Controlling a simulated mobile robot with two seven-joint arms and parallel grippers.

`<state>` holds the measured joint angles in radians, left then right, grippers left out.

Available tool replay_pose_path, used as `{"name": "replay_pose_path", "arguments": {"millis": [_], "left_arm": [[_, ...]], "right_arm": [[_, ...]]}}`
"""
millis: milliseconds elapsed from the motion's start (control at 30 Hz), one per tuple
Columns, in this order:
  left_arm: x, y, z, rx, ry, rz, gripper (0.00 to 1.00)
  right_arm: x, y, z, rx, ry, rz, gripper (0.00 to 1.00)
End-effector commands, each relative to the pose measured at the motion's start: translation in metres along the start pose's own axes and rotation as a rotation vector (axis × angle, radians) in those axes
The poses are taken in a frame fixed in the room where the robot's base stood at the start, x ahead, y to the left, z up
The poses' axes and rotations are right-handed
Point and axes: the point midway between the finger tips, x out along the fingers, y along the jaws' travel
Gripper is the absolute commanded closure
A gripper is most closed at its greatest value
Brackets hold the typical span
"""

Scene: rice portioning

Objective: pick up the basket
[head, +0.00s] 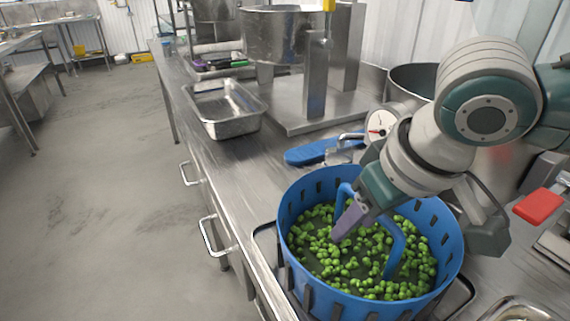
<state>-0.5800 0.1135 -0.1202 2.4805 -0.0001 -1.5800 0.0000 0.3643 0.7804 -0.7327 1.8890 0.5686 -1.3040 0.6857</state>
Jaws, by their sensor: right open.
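The blue basket (442,228) is a round, slotted tub standing on the steel counter at the lower right. Many small green round pieces (345,262) cover its floor. A blue handle (398,248) rises inside it, and its upper part is partly hidden by my gripper. My right gripper (352,212) reaches in from the upper right, over the basket opening. It is open, with a grey-purple finger pointing down beside the upper part of the handle. I cannot tell whether it touches the handle. My left gripper is not in view.
A steel pan (222,112) lies on the counter to the left, and a blue-handled tool (310,152) lies behind the basket. A large steel pot (284,38) on a stand is further back. A red-topped item (540,206) is at right. The counter's left edge is close to the basket.

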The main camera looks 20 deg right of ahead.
Motion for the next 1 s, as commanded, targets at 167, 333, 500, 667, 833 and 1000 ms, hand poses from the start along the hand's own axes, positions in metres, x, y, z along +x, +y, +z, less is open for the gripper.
{"name": "replay_pose_path", "arguments": {"millis": [167,333,500,667,833,1000], "left_arm": [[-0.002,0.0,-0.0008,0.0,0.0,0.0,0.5],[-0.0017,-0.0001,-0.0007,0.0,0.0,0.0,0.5],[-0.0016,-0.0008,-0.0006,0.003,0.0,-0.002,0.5],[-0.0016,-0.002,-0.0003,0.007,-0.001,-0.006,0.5],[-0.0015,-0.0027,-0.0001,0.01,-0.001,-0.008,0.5],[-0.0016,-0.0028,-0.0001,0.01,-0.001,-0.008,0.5]], "right_arm": [[0.0012,-0.0004,0.0007,0.0,-0.001,0.0,0.5],[0.0015,-0.0003,0.0008,0.0,0.0,-0.001,0.5],[0.0014,-0.0003,0.0008,0.0,0.0,0.0,0.65],[0.0014,-0.0002,0.0007,0.0,0.0,0.0,0.83],[0.0014,-0.0002,0.0007,0.0,0.0,0.0,1.0],[0.0013,-0.0001,0.0007,0.0,0.0,0.0,1.0]]}}
